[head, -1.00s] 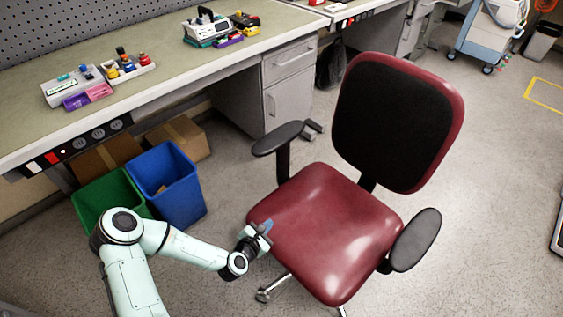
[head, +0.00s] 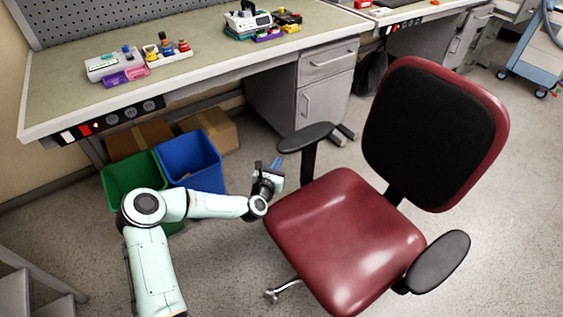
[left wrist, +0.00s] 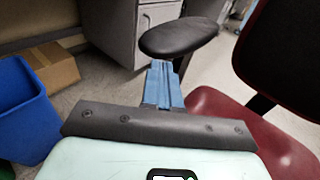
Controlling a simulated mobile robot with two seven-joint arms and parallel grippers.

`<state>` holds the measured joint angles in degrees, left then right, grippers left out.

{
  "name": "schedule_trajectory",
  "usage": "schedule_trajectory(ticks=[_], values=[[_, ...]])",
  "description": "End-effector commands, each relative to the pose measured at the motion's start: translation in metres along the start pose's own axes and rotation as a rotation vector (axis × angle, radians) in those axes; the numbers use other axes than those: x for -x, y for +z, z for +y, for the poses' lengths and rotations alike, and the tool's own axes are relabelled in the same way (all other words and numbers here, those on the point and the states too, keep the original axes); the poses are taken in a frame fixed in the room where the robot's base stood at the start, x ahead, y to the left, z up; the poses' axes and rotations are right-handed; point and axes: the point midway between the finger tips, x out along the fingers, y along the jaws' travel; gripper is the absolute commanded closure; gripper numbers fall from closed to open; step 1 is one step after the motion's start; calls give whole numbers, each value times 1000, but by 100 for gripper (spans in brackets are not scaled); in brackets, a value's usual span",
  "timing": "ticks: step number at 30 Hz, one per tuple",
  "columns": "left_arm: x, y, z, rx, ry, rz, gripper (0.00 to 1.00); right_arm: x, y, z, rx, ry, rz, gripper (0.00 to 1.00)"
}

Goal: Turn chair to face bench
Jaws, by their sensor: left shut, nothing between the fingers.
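The chair has a red seat (head: 343,238), a black backrest with a red rim (head: 428,137) and two black armrests. Its seat front points toward the lower left, and the backrest stands at the right. The bench (head: 215,48) runs along the back and left. My left gripper (head: 276,165) is shut and empty, just left of the chair's near-bench armrest (head: 305,137). In the left wrist view the blue fingers (left wrist: 162,84) are together, pointing toward that armrest (left wrist: 178,37); I cannot tell whether they touch it. My right gripper is not in view.
A blue bin (head: 189,160) and a green bin (head: 131,178) stand under the bench, with cardboard boxes (head: 213,130) behind. A drawer cabinet (head: 315,85) stands behind the chair's armrest. A blue-white cart (head: 537,55) is at the upper right. Floor at the lower right is clear.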

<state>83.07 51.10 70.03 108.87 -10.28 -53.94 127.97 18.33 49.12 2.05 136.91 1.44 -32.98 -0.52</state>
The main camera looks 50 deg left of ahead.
Motion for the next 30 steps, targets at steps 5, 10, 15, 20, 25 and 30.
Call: schedule_trajectory(ticks=[5,10,15,20,25,30], values=[[-23,-2,0,-1,0,1,100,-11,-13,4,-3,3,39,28],[-30,-1,0,-1,-1,2,100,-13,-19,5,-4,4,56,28],[-30,0,0,-1,-1,2,100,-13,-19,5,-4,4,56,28],[-30,0,0,-1,-1,2,100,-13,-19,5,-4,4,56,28],[-33,0,0,-2,-12,1,100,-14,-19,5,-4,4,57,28],[-41,1,-3,-6,-48,0,100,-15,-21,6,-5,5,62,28]])
